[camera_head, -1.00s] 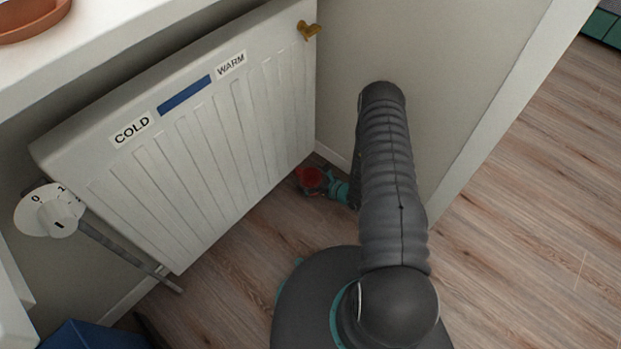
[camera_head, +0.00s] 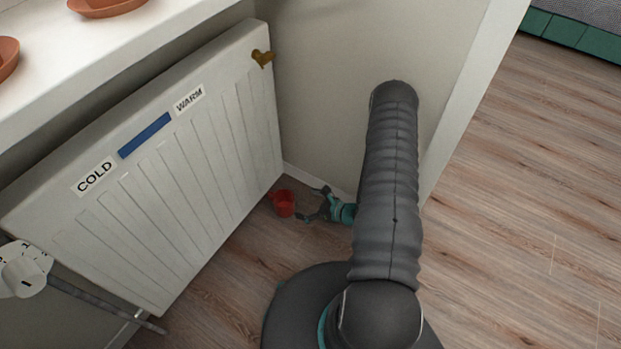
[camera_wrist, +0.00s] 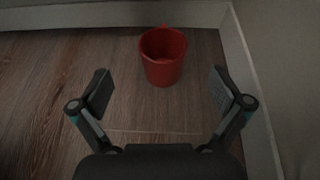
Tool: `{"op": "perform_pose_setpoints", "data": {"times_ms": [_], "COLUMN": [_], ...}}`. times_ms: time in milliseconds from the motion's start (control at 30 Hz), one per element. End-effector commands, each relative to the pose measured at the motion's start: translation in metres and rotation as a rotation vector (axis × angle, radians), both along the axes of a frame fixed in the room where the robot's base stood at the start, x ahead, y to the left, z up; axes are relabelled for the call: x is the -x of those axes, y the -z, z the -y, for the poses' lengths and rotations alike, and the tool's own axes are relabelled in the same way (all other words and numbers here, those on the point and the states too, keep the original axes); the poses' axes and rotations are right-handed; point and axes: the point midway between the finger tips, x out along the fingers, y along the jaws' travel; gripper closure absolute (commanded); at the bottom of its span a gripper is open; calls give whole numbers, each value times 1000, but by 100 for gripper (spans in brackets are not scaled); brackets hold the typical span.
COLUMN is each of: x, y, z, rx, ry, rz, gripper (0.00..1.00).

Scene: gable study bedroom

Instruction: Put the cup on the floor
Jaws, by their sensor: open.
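The red cup (camera_head: 283,204) stands upright on the wooden floor in the corner, near the lower right end of the radiator. It also shows in the wrist view (camera_wrist: 162,58), ahead of the fingertips and midway between them. My gripper (camera_head: 311,204) is low over the floor, just right of the cup in the head view, with its fingers toward it. In the wrist view my gripper (camera_wrist: 160,92) has its fingers spread wide with nothing between them. The cup and the fingers are apart.
The white radiator (camera_head: 165,170) stands left of the cup, with a white shelf (camera_head: 95,60) above it holding terracotta dishes (camera_head: 105,6). A wall and white skirting (camera_wrist: 245,80) run close along the right in the wrist view. Open floor (camera_head: 520,190) lies right of my arm.

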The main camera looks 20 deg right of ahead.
Motion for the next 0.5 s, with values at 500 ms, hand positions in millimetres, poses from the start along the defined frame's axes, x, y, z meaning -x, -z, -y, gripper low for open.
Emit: {"op": "perform_pose_setpoints", "data": {"times_ms": [500], "x": [-17], "y": [-204], "z": [-70], "rx": [197], "ry": [-596], "rz": [257], "gripper": [0]}}
